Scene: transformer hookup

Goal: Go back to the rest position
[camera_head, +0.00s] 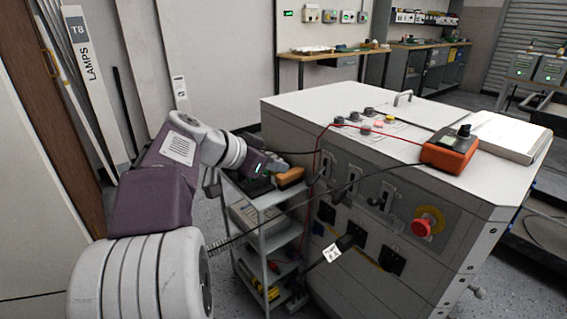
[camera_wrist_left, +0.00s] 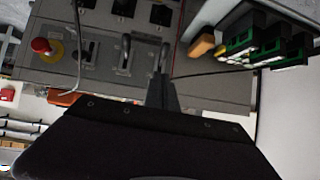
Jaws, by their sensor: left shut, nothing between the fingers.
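My left arm comes in from the left in the head view. Its gripper (camera_head: 278,166) is over the top of a small shelf cart, beside the grey cabinet (camera_head: 430,190). In the left wrist view the gripper's dark fingers (camera_wrist_left: 161,92) are together with nothing between them. The cabinet's front, with sockets, handles and a red stop button (camera_wrist_left: 40,45), shows behind them. The stop button also shows in the head view (camera_head: 422,227). My right gripper is in neither view.
The cart (camera_head: 262,235) stands against the cabinet's left side, an orange block (camera_head: 290,178) on top. An orange meter (camera_head: 450,149) sits on the cabinet. A black cable crosses the cabinet front near a tagged plug (camera_head: 345,242). A workbench (camera_head: 335,53) stands behind.

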